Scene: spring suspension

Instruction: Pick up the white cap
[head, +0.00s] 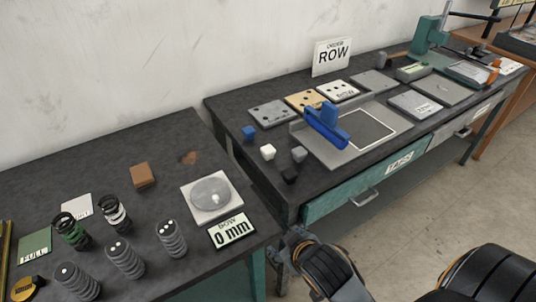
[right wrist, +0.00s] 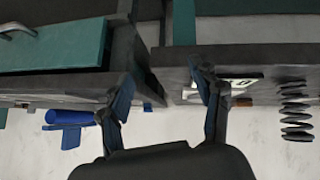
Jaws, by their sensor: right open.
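The white cap appears to be the small white block (head: 267,152) on the near left part of the right-hand bench. Small blue (head: 249,133), grey (head: 299,154) and black (head: 290,175) blocks stand near it. My right gripper (head: 292,239) is in front of the gap between the benches, below and nearer than the white block and apart from it. In the right wrist view its two fingers (right wrist: 162,82) are spread with nothing between them. I cannot make out the white block in that view. My left gripper is not in view.
A blue clamp-like tool (head: 326,124) lies on a grey plate (head: 345,157) right of the blocks. The left bench carries several springs (head: 125,257), a round dial (head: 211,191) and a "BOW 0 mm" card (head: 232,231). A drawer handle (head: 365,197) sticks out below the right bench.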

